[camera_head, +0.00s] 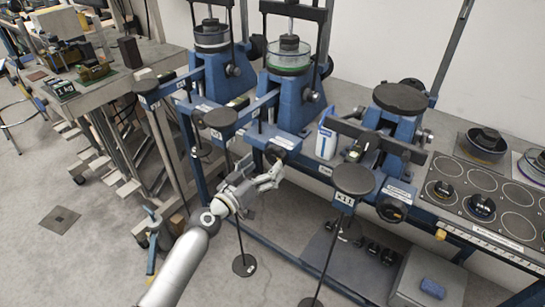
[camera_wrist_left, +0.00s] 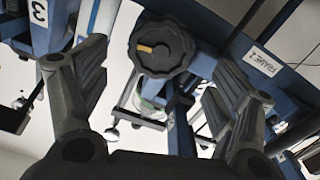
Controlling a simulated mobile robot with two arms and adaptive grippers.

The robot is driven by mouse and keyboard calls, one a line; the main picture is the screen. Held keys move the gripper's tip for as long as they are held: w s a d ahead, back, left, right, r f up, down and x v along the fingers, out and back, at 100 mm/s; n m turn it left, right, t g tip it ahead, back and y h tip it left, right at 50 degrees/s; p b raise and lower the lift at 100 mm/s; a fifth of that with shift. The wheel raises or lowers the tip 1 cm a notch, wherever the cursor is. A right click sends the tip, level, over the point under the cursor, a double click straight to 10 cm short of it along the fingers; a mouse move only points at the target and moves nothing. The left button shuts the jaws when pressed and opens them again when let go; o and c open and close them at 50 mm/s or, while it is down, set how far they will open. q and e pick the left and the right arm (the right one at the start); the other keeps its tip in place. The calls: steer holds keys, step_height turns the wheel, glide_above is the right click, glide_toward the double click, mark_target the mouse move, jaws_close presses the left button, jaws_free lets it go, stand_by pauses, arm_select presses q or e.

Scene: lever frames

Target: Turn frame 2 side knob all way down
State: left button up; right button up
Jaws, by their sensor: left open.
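The frame 2 side knob (camera_wrist_left: 160,46) is a round, black, ridged knob with a yellow mark at its left. It sits in the upper middle of the left wrist view, beside a blue beam with a "FRAME 2" label (camera_wrist_left: 262,62). In the head view this knob (camera_head: 275,153) is on the front of the middle blue frame, partly hard to make out. My left gripper (camera_head: 262,174) is just below and in front of it. Its open fingers (camera_wrist_left: 158,85) flank the knob in the wrist picture, with no clear contact. My right gripper is not in view.
A blue lever frame with a black round top (camera_head: 400,98) stands to the right. Lever plates on rods, one marked (camera_head: 354,179), hang out in front of the bench. A weight tray (camera_head: 480,195) lies far right. Open floor is at lower left.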

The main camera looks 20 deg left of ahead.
mark_target(274, 157)
arm_select(q)
steer(key=shift+x, duration=2.3)
steer(key=c, duration=1)
